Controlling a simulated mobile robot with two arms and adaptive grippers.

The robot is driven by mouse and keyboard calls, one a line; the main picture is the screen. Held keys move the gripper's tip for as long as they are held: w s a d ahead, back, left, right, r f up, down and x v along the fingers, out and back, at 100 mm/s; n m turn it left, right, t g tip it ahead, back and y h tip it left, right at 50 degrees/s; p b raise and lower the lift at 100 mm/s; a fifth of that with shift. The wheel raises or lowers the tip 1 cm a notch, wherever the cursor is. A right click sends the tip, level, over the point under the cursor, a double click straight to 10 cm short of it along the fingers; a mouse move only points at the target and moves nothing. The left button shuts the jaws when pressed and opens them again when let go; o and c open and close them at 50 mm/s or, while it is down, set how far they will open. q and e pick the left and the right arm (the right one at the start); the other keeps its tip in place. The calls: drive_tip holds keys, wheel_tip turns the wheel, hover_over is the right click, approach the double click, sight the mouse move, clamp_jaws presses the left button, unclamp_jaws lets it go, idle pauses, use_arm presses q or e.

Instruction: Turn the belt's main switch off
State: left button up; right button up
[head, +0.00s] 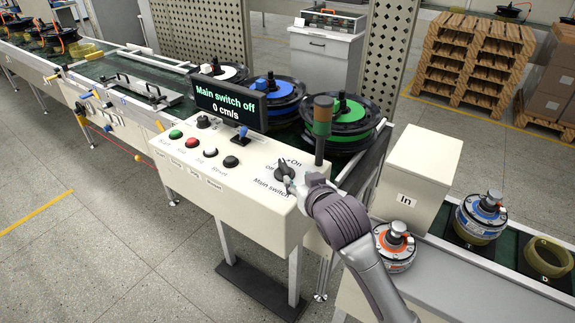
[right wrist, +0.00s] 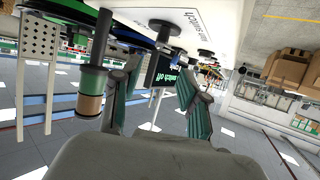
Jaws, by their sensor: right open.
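The main switch (head: 283,172) is a dark rotary knob on the right end of the pale control panel (head: 238,215), with "Off" and "On" printed around it. The display (head: 231,103) reads "Main switch off" and "0 cm/s". My right gripper (head: 294,186) is just beside the knob at its lower right; contact cannot be told. In the right wrist view the gripper's two fingers (right wrist: 158,85) stand apart with nothing between them, and a dark knob (right wrist: 164,27) shows ahead near upside-down lettering. My left gripper is not in view.
A signal lamp post (head: 322,128) rises behind the switch. Green, red and black buttons (head: 192,143) and a blue-tipped lever (head: 241,135) are left of it. A white "In" box (head: 413,175) and hub motors (head: 396,245) on the right stand near my arm.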

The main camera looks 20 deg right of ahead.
sight(286, 167)
drive_tip(key=x, duration=1.3)
drive_tip(key=shift+f+p, duration=0.15)
drive_tip(key=shift+p, duration=0.25)
drive_tip(key=shift+c, duration=0.4)
clamp_jaws()
